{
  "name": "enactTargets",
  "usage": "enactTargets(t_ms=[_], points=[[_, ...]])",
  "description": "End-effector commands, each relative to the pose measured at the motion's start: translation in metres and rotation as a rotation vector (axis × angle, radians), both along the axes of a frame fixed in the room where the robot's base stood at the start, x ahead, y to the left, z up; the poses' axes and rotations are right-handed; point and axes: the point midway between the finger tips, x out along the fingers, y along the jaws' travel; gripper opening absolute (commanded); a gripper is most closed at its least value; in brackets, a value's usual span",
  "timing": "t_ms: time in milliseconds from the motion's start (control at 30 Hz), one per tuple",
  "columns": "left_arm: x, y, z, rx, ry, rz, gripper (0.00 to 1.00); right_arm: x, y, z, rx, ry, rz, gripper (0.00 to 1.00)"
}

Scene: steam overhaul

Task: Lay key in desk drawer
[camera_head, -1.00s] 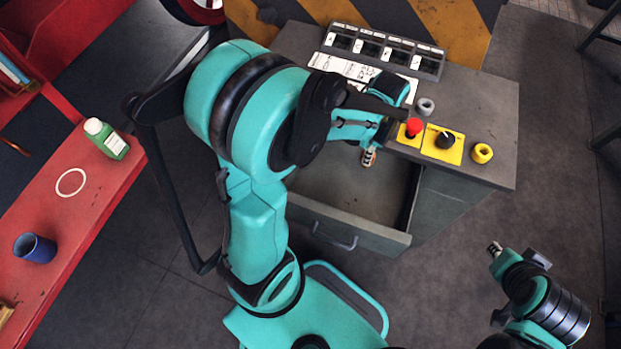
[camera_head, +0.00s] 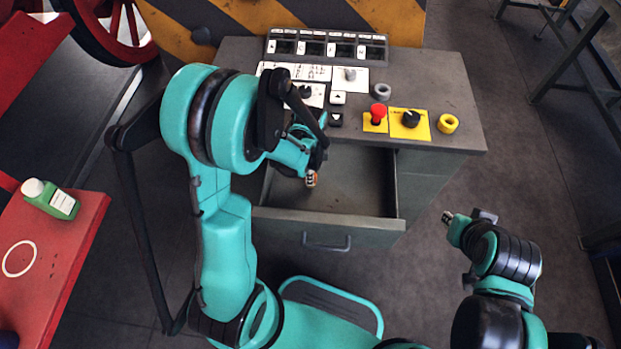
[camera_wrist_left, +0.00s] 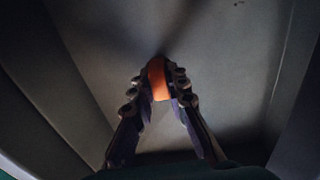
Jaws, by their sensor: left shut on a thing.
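The desk drawer (camera_head: 368,223) is pulled open below the grey desk top. My left gripper (camera_head: 311,181) points down into the drawer opening, left of its middle. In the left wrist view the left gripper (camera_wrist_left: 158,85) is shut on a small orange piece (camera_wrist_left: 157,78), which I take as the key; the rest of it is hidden. The drawer's grey floor and walls (camera_wrist_left: 85,75) surround the fingers there. I cannot tell whether the key touches the floor. My right gripper (camera_head: 448,217) is right of the desk, small and apart from it; its jaws are unclear.
The desk top (camera_head: 440,85) holds a red button (camera_head: 378,112), a black knob on a yellow plate (camera_head: 411,118), a yellow ring (camera_head: 447,124), a grey ring (camera_head: 382,91) and a switch rack (camera_head: 325,47). A red bench with a green bottle (camera_head: 52,199) stands left.

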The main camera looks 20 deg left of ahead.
Motion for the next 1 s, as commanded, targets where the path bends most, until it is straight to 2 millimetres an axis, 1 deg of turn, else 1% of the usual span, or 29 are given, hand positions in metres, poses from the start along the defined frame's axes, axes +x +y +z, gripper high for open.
enactTargets(t_ms=[33, 267, 400, 433, 500, 833, 933, 1000], points=[[0.0, 0.0, -0.008, 0.0, 0.0, 0.0, 0.0, 0.0, 0.0, -0.005, 0.0, 0.0, 0.0, 0.2], [0.0, 0.0, -0.007, 0.0, 0.0, 0.0, 0.0, 0.0, 0.0, -0.003, 0.0, 0.0, 0.0, 0.2], [0.0, 0.0, -0.011, 0.0, 0.0, 0.0, 0.0, 0.0, 0.0, -0.008, 0.0, 0.0, 0.0, 0.2], [0.0, 0.0, -0.011, 0.0, 0.0, 0.0, 0.2, 0.0, 0.0, -0.007, 0.0, 0.0, 0.0, 0.2], [0.0, 0.0, -0.01, 0.0, 0.0, 0.0, 0.35, 0.0, 0.0, -0.006, 0.0, 0.0, 0.0, 0.2], [0.0, 0.0, -0.008, 0.0, 0.0, 0.0, 0.35, 0.0, 0.0, -0.004, 0.0, 0.0, 0.0, 0.2], [0.0, 0.0, 0.001, 0.0, 0.0, 0.0, 0.35, 0.0, 0.0, 0.001, 0.0, 0.0, 0.0, 0.2], [0.0, 0.0, 0.014, 0.0, 0.0, 0.0, 0.35, 0.0, 0.0, 0.007, 0.0, 0.0, 0.0, 0.2]])
